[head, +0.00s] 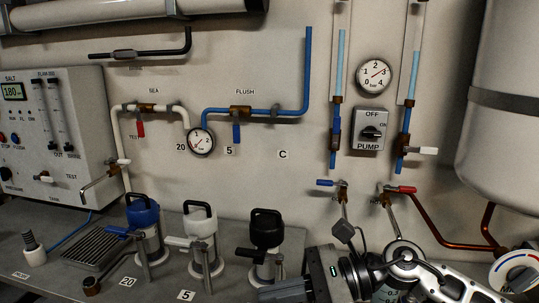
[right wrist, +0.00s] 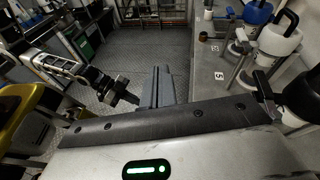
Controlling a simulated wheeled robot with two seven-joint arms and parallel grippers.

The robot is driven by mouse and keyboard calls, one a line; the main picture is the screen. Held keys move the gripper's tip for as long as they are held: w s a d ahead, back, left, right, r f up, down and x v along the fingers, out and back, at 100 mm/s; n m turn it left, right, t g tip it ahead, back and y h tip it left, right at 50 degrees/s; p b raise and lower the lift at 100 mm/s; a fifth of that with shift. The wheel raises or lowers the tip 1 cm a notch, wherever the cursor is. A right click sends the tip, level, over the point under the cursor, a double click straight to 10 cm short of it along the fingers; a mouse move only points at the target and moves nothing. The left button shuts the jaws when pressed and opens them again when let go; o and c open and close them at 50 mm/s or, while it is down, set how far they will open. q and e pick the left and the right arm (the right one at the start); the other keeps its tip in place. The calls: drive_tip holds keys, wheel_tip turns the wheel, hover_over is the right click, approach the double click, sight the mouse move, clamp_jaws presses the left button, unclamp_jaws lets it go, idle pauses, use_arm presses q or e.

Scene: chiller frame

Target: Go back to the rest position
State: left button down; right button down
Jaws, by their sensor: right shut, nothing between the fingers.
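My right gripper (head: 283,291) is at the bottom of the head view, in front of the bench and just below the black-topped canister. Its two dark fingers (right wrist: 160,86) lie side by side in the right wrist view, shut with nothing between them. My left arm shows at the left of the right wrist view, with its dark gripper (right wrist: 122,95) over the floor. Its jaws are too small and dark to tell. The left gripper is outside the head view.
On the bench stand a blue-topped canister (head: 143,225), a white-topped one (head: 200,232) and a black-topped one (head: 266,234). A red-handled valve (head: 400,189) and a blue-handled valve (head: 331,183) stick out above my right arm. Open floor (right wrist: 150,45) shows beyond the fingers.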

drive_tip(key=d+f+n+t+h, duration=0.4)
drive_tip(key=f+n+t, duration=0.35)
drive_tip(key=n, duration=0.75)
drive_tip(key=d+f+n+t+h, duration=0.4)
drive_tip(key=f+n+t, duration=0.4)
drive_tip(key=n, duration=0.7)
drive_tip(key=s+d+f+m+g+h, duration=0.4)
drive_tip(key=s+d+f+m, duration=0.2)
drive_tip(key=s+f+m, duration=0.5)
drive_tip(key=shift+s+f+g, duration=0.35)
drive_tip(key=shift+s+f, duration=0.4)
